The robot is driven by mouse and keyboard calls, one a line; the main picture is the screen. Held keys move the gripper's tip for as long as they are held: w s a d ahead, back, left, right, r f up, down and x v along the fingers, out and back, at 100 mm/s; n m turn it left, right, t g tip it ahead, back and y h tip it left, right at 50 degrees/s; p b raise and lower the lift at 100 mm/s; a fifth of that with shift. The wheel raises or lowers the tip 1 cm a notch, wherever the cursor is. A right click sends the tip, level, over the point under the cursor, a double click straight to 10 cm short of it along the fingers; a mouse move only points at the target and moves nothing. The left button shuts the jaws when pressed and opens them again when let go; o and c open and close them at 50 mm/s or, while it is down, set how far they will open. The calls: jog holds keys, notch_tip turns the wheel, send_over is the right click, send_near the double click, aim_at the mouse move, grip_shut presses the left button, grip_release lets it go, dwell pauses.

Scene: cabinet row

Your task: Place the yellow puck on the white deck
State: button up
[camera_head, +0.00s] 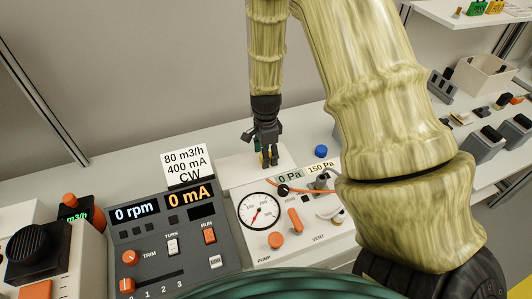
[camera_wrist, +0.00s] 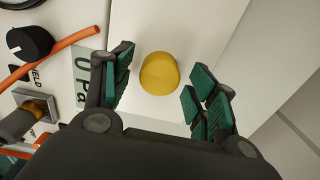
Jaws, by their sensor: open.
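The yellow puck (camera_wrist: 159,74) lies flat on a smooth white surface in the wrist view, which looks like the white deck (camera_wrist: 188,22). In the head view the white deck (camera_head: 232,167) is a low pale slab behind the instrument panels, and only a bit of yellow shows among the fingers. My gripper (camera_wrist: 160,80) points down at the puck, with its green-padded fingers apart on either side. Gaps show between the puck and the pads. In the head view my gripper (camera_head: 268,162) is low over the slab; its exact height is unclear.
A blue puck (camera_head: 321,151) sits right of the gripper. In front are a gauge panel (camera_head: 286,230) with an orange lead and a dark control box (camera_head: 172,240) with a white sign (camera_head: 188,166). A back wall rises behind; an open bin (camera_head: 487,76) stands far right.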

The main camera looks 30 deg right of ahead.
jog(key=shift+r, duration=0.1)
notch_tip(320, 180, up, 12)
jog(key=b, duration=0.1)
jog(key=shift+b, duration=0.4)
dwell(0.5)
